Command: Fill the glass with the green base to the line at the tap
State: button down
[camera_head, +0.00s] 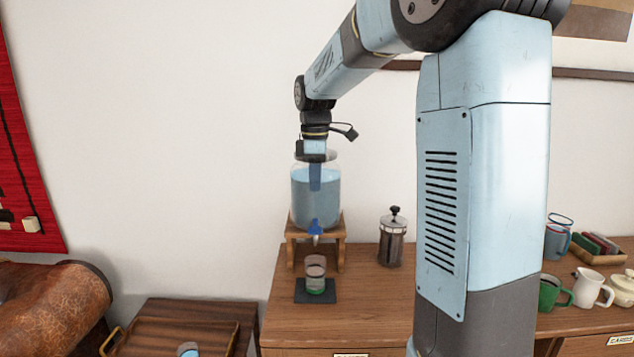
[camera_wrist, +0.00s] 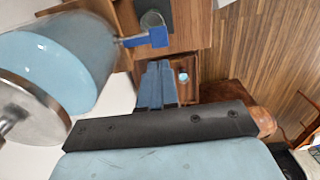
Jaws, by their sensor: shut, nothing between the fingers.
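The glass with the green base (camera_head: 315,273) stands upright on a dark mat (camera_head: 302,297) below the dispenser's tap. It looks partly filled, but I cannot make out its level against the line. It also shows small in the wrist view (camera_wrist: 151,19). The glass dispenser (camera_head: 301,205) holds bluish water on a wooden stand (camera_head: 340,235). Its tap (camera_head: 315,229) has a blue lever, seen in the wrist view (camera_wrist: 158,37). My gripper (camera_head: 315,187) points down in front of the dispenser, above the tap. Its fingers (camera_wrist: 158,66) are shut and empty, apart from the lever.
A French press (camera_head: 392,238) stands right of the dispenser. A wooden tray (camera_head: 170,335) with a blue-topped item (camera_head: 188,349) sits lower left. A green mug (camera_head: 550,292), white pitcher (camera_head: 589,288) and blue cup (camera_head: 556,241) stand at the right. The counter between is clear.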

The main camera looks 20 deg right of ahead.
aim_at(315, 230)
notch_tip(315, 230, down, 11)
jog(key=shift+f, duration=0.1)
dwell(0.3)
jog(key=shift+s+f, duration=0.1)
jog(key=shift+f, duration=0.3)
jog(key=shift+r, duration=0.1)
dwell(5.3)
jog(key=shift+r, duration=0.7)
jog(key=shift+r, duration=0.1)
